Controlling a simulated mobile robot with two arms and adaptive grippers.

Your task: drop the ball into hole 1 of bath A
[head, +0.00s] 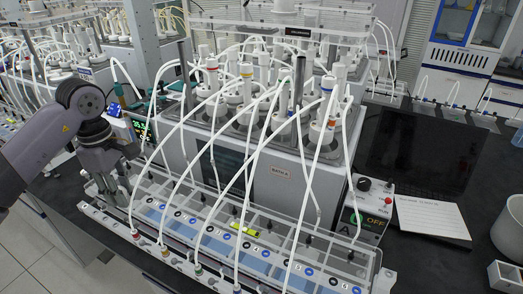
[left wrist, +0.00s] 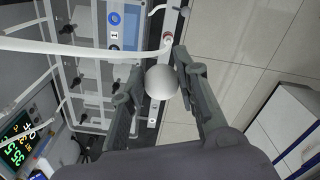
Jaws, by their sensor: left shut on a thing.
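My left gripper (head: 108,187) comes in from the left, pointing down over the left end of a clear-framed tube rack (head: 215,222). In the left wrist view its fingers (left wrist: 158,84) are shut on a pale grey ball (left wrist: 162,82); the ball is not discernible in the head view. I cannot make out which hole is hole 1. My right gripper is not in view.
White tubes (head: 190,150) arch from bath A to the rack. A control box reading OFF (head: 372,212) stands right of the rack. Tiled floor (left wrist: 235,50) shows beyond the rack.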

